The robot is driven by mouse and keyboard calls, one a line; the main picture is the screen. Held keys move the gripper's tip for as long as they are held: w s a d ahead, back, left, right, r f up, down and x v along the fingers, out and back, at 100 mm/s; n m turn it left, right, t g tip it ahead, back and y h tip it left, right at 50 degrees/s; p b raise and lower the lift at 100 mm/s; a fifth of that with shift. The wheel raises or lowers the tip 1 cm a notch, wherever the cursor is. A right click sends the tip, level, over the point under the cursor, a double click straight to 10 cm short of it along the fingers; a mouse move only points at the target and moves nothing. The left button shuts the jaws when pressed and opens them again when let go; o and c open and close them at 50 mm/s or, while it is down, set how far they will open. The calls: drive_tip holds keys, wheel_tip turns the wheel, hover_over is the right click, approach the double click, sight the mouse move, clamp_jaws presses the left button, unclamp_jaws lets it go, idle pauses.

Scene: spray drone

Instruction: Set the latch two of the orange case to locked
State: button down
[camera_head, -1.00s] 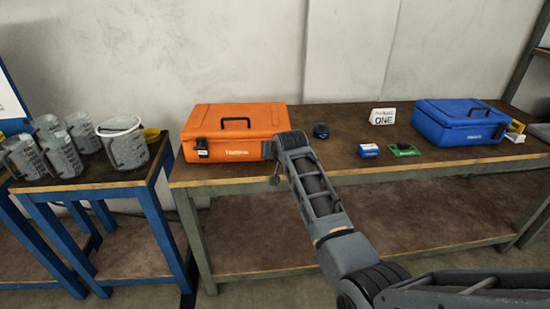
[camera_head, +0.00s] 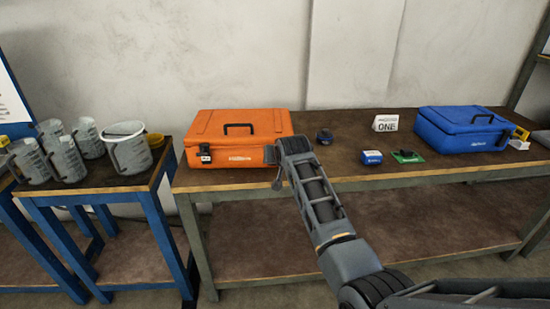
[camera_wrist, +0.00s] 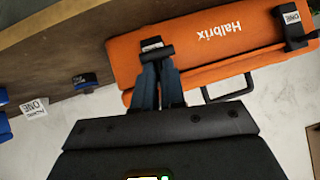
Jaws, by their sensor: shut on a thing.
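The orange case (camera_head: 222,153) stands shut on the wooden table, its front facing me. Its left latch (camera_head: 205,153) is black with a white label; in the wrist view this latch (camera_wrist: 293,27) is labelled ONE. The other latch (camera_wrist: 154,45) is black with a white label that I cannot read, at the other end of the front. My gripper (camera_wrist: 162,68) is closed on this latch, its fingertips hiding part of it. In the head view my gripper (camera_head: 271,153) is at the case's front right, and my arm hides that latch. I cannot tell whether the latch is locked.
A blue case (camera_head: 458,135) stands at the right of the table (camera_head: 330,168). Between the cases are a small dark item (camera_head: 325,136), a white sign (camera_head: 386,123), a blue box (camera_head: 371,157) and a green board (camera_head: 408,157). Grey jugs and a bucket (camera_head: 128,150) fill the left table.

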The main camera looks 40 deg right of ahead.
drive_tip(key=shift+w+r, duration=0.1)
drive_tip(key=shift+r, duration=0.15)
drive_tip(key=c, duration=0.7)
unclamp_jaws()
drive_tip(key=shift+f, duration=0.25)
drive_tip(key=shift+s+r, duration=0.1)
drive_tip(key=shift+s, duration=0.1)
drive_tip(key=v, duration=0.7)
drive_tip(key=shift+s+r, duration=0.2)
drive_tip(key=shift+a, duration=0.15)
drive_tip(key=shift+c, duration=0.2)
